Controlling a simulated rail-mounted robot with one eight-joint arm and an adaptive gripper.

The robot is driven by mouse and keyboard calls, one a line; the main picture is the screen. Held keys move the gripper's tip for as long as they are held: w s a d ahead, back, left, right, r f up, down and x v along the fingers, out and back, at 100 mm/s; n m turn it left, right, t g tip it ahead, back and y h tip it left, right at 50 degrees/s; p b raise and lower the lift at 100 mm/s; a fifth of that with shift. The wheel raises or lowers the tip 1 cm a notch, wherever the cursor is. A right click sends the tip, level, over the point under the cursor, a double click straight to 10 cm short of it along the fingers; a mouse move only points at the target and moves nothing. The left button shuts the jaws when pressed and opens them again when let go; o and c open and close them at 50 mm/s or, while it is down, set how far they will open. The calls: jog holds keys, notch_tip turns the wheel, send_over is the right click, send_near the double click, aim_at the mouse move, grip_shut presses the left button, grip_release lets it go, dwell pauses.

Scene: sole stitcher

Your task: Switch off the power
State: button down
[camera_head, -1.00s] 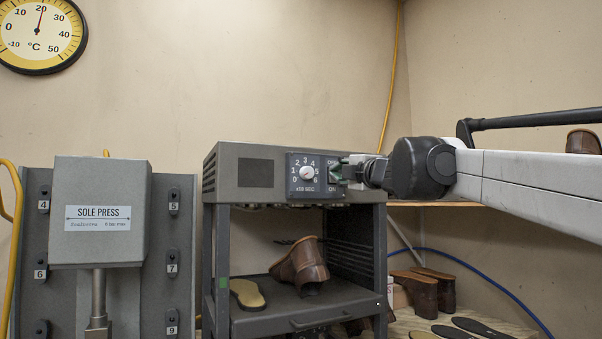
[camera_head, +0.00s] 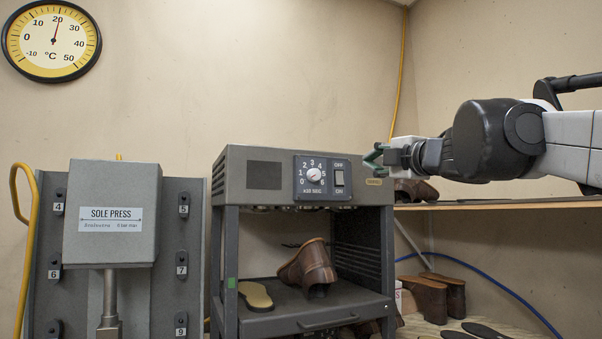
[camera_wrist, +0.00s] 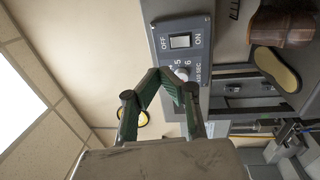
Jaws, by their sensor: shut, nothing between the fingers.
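The power switch (camera_head: 339,178) is a small light rocker on the dark control panel (camera_head: 323,196) of the grey machine, with OFF above it and ON below. I cannot tell which end is pressed in. My gripper (camera_head: 374,156), with green fingers, is to the right of the switch, apart from it, near the machine's upper right corner. In the wrist view the fingers (camera_wrist: 163,74) are closed together and empty. The switch (camera_wrist: 180,41) is fully visible there, beyond the fingertips, with the OFF and ON labels beside it.
A round dial (camera_head: 318,175) sits left of the switch. A brown shoe (camera_head: 309,267) and a sole (camera_head: 256,296) lie in the machine's open bay. A wooden shelf (camera_head: 500,204) runs right, below my arm. The sole press (camera_head: 113,218) stands left.

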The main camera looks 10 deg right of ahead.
jog(key=shift+r+v, duration=0.2)
jog(key=shift+v, duration=0.7)
jog(key=s+d+f+m+g+h+b, duration=0.1)
jog(key=s+d+f+m+h+b, duration=0.15)
jog(key=f+m, duration=0.65)
jog(key=s+d+f+m+g+h+b, duration=0.1)
jog(key=s+f+m+g+h+b, duration=0.2)
jog(key=f, duration=1.1)
jog(key=s+d+f+m+h+b, duration=0.2)
jog(key=s+f+m+h, duration=0.25)
jog(key=f, duration=0.75)
jog(key=s+a+f+m+g+y+b, duration=0.1)
jog(key=s+a+f+g, duration=0.1)
jog(key=s+f, duration=0.4)
jog(key=s+a+f+m+g+y+b, duration=0.2)
jog(key=s+f, duration=0.4)
jog(key=f, duration=1.1)
jog(key=s+a+f+m+g+y+b, duration=0.1)
jog(key=s+a+f+m+g+b, duration=0.1)
jog(key=s+f, duration=0.4)
notch_tip(320, 180, down, 5)
jog(key=a+g, duration=0.1)
jog(key=a, duration=0.1)
jog(key=shift+a+g, duration=0.3)
jog(key=shift+a, duration=0.1)
jog(key=c, duration=2.4)
grip_release()
jog(key=shift+w+f, duration=0.1)
jog(key=shift+f, duration=0.05)
